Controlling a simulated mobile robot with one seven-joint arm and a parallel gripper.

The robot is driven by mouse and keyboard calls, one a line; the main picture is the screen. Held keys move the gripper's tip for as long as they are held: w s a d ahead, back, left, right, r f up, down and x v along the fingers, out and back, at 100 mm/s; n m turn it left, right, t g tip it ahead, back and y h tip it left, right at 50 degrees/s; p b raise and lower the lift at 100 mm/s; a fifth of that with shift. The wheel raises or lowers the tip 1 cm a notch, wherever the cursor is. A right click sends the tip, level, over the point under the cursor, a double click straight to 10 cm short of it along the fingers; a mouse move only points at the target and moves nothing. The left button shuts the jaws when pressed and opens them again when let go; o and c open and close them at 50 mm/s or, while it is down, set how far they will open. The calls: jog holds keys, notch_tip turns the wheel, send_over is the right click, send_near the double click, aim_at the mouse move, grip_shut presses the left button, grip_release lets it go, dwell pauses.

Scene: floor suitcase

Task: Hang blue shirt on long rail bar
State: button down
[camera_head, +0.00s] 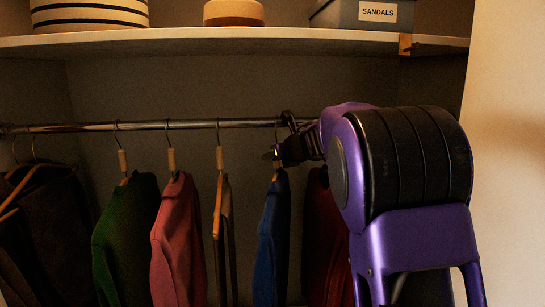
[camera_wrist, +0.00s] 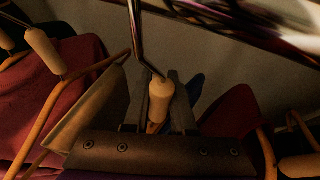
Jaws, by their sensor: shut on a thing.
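The blue shirt (camera_head: 271,237) hangs upright below my gripper (camera_head: 277,156), between the pink shirt and the dark red shirt. In the wrist view, my gripper (camera_wrist: 159,88) is shut on the wooden neck of its hanger (camera_wrist: 160,100). The hanger's metal hook (camera_wrist: 136,35) rises past the top of the wrist view. Only a small blue patch of the shirt (camera_wrist: 195,88) shows there. The long rail bar (camera_head: 190,124) runs across the closet, and the hook reaches about its height. I cannot tell whether the hook rests on the bar.
A green shirt (camera_head: 125,240), a pink shirt (camera_head: 179,240) and a bare wooden hanger (camera_head: 218,205) hang to the left. A dark red shirt (camera_head: 318,240) hangs close on the right. A shelf (camera_head: 230,39) with a SANDALS box (camera_head: 345,15) is above. A pale wall (camera_head: 508,150) bounds the right.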

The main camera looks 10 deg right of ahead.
jog(key=c, duration=0.7)
grip_release()
jog(key=shift+o, duration=0.2)
